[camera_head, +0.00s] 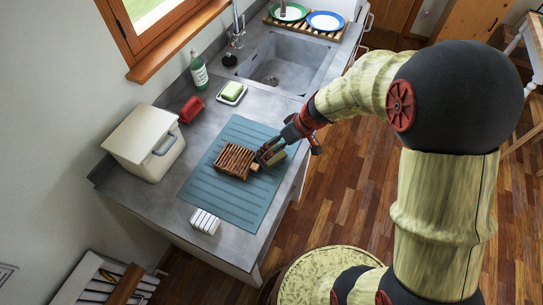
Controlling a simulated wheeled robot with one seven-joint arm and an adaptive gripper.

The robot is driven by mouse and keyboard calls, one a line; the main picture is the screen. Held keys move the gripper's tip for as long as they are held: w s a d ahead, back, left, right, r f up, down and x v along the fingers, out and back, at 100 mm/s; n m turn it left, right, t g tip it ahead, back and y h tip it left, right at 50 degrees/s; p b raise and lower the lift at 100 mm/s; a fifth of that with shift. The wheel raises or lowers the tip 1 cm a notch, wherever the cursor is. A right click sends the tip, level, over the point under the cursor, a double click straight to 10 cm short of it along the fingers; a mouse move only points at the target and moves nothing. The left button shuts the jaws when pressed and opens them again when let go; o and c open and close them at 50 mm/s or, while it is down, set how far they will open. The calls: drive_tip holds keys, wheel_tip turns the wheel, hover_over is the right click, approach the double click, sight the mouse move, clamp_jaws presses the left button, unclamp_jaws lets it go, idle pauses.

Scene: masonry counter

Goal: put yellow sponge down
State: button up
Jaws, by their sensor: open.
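My gripper (264,157) is open and low over the teal ribbed mat (228,202), at the right edge of a brown slatted wooden block (235,161). A green and pale block (232,90) lies on a small white dish (232,98) farther back on the counter.
A cream bin (147,146), a red object (191,109) and a green bottle (199,72) stand along the wall. A white ribbed item (205,221) lies by the mat's front edge. The sink (276,72) and a plate rack (303,28) are behind.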

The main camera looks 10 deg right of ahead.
drive_tip(key=x, duration=0.4)
drive_tip(key=shift+b, duration=0.3)
drive_tip(key=shift+c, duration=0.8)
drive_tip(key=c, duration=0.7)
